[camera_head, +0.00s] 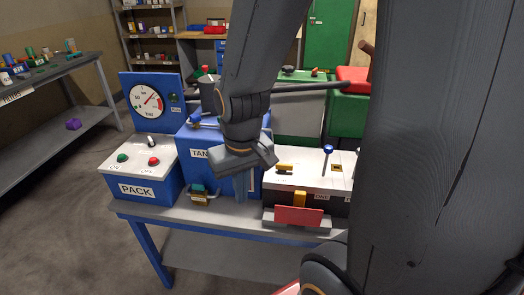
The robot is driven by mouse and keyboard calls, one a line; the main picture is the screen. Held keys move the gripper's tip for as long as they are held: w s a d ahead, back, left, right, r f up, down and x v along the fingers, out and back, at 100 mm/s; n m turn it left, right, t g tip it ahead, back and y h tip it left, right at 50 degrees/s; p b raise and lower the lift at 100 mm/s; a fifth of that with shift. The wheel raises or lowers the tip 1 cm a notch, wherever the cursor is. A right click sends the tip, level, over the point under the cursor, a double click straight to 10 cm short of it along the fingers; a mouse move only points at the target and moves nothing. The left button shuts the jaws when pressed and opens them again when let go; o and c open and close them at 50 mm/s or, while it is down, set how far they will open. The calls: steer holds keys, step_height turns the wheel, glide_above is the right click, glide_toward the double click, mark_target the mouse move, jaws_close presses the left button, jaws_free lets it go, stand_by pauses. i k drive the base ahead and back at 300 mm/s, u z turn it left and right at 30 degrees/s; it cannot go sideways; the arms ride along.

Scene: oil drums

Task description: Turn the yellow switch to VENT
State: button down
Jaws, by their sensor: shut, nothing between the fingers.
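A small yellow switch (285,169) sits on the white top of a box (312,174) right of the middle of the bench. I cannot read a VENT mark beside it.
A blue-handled lever (328,150) stands on the white top. The PACK box (135,172) with green and red buttons and a gauge panel (150,101) are at left. A brass valve (199,197) is low on the tank. My arm blocks the right side.

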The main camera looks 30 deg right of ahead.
mark_target(283, 168)
steer(key=u, duration=1.45)
steer(key=k, duration=0.9)
steer(key=z, duration=1.5)
steer(key=i, duration=0.5)
steer(key=z, duration=0.05)
